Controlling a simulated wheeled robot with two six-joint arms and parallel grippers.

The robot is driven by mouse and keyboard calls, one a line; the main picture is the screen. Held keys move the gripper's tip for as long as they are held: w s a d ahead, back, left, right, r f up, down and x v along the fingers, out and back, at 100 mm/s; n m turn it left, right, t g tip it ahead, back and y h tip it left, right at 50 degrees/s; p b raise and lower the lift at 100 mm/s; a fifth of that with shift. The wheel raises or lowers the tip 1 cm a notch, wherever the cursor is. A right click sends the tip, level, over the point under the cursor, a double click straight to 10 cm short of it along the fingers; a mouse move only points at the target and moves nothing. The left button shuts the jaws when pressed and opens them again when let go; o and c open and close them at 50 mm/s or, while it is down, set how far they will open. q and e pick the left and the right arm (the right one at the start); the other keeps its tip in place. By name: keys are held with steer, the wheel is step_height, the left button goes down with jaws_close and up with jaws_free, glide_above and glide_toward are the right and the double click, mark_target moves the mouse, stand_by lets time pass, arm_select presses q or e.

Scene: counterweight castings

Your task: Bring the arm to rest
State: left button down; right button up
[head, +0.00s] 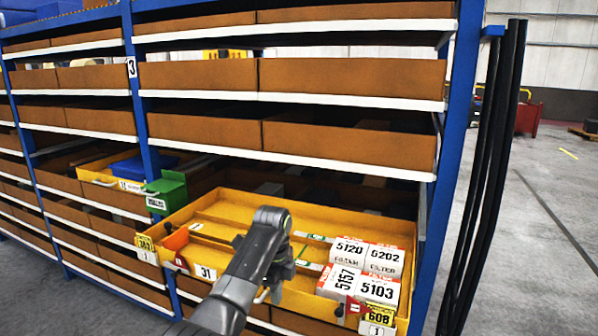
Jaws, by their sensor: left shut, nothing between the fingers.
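My left arm reaches up from the bottom of the head view, over the front of a pulled-out yellow drawer (205,215). My left gripper (277,284) hangs by the drawer's front wall, mostly behind my own arm. It is shut and holds nothing. Whether it touches the drawer is hard to tell. My right gripper is not in view.
White filter boxes (383,260), marked 5120, 5202, 5157 and 5103, stand in the drawer's right part; the left part looks largely empty. A green bin (172,190) hangs at the blue rack post. Black cables (490,160) hang right of the rack; open floor (555,215) lies beyond.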

arm_select(q)
steer(key=s+a+f+n+t, duration=0.1)
steer(key=s+a+f+n, duration=0.5)
steer(key=s+a+f, duration=0.3)
steer(key=s+a+f+n+t, duration=0.1)
steer(key=s+a+f+n, duration=0.55)
steer(key=f, duration=0.45)
steer(key=s+a+r+n+t+y, duration=0.1)
steer(key=s+a+n, duration=0.2)
steer(key=s, duration=0.6)
steer(key=s+a+r+n, duration=0.2)
steer(key=s+a+n, duration=0.15)
steer(key=s, duration=0.55)
steer(key=s+a+r+n+t+y, duration=0.1)
steer(key=s+a+n, duration=0.25)
steer(key=s, duration=0.65)
step_height(320, 180, down, 26)
steer(key=g+b, duration=0.2)
steer(key=b, duration=0.1)
steer(key=s+f+b, duration=0.1)
steer(key=s+f, duration=0.6)
steer(key=f, duration=0.3)
steer(key=s+f+g+b, duration=0.1)
steer(key=s+f+b, duration=0.1)
steer(key=s+f, duration=0.5)
step_height(320, 180, down, 4)
steer(key=shift+s+d+r+h, duration=0.2)
steer(key=shift+s+d+h, duration=0.1)
steer(key=shift+h, duration=0.1)
